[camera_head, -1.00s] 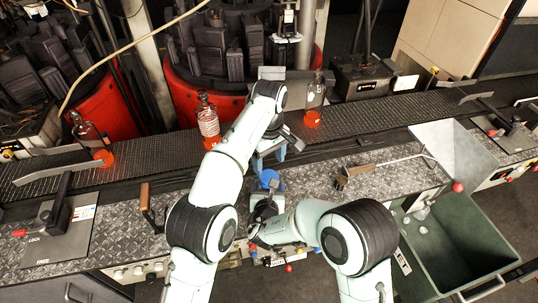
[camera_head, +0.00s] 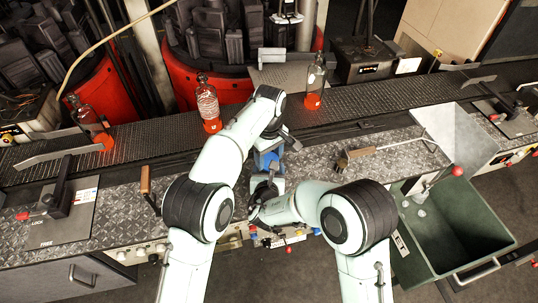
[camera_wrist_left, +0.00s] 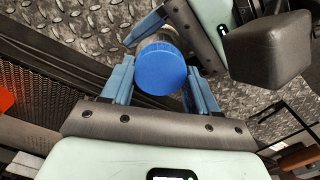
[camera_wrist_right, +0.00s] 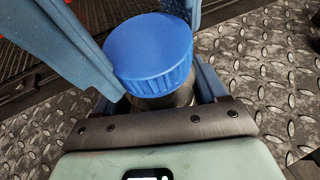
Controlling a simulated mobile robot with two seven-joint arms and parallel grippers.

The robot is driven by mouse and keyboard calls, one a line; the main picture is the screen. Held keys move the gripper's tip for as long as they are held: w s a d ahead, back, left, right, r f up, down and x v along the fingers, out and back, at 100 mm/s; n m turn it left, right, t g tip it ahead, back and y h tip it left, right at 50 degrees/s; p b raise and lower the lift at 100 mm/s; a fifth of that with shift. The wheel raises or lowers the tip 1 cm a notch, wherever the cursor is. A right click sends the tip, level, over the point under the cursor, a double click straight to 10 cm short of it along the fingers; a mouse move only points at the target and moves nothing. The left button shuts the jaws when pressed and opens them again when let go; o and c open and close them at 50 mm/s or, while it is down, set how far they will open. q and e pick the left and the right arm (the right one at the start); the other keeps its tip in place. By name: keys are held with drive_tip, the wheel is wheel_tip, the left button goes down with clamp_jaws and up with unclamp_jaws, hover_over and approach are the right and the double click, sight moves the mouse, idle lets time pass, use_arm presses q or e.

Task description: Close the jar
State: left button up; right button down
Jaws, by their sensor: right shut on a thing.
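The jar (camera_wrist_right: 172,98) is mostly hidden; a short dark part of its body shows below a ribbed blue lid (camera_wrist_right: 150,48) in the right wrist view. The lid sits on top of the jar; I cannot tell how tightly. My right gripper (camera_wrist_right: 160,90) is shut on the jar body. The left wrist view shows the lid (camera_wrist_left: 160,68) between the two blue fingers of my left gripper (camera_wrist_left: 160,75), with gaps beside it. In the head view my left gripper (camera_head: 268,158) is right above my right gripper (camera_head: 266,188), and the jar is hidden there.
Bottles with red bottoms stand on the conveyor (camera_head: 150,135) behind: one at left (camera_head: 88,118), one in the middle (camera_head: 207,100), one at right (camera_head: 314,80). A brush (camera_head: 362,152) lies on the metal bench (camera_head: 330,170). A green bin (camera_head: 405,235) stands at right.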

use_arm(q)
drive_tip(key=m, duration=1.1)
drive_tip(key=shift+m, duration=0.3)
drive_tip(key=m, duration=0.3)
drive_tip(key=o, duration=1.1)
drive_tip(key=shift+o, duration=0.2)
drive_tip(key=shift+r, duration=2.25)
drive_tip(key=shift+c, duration=0.3)
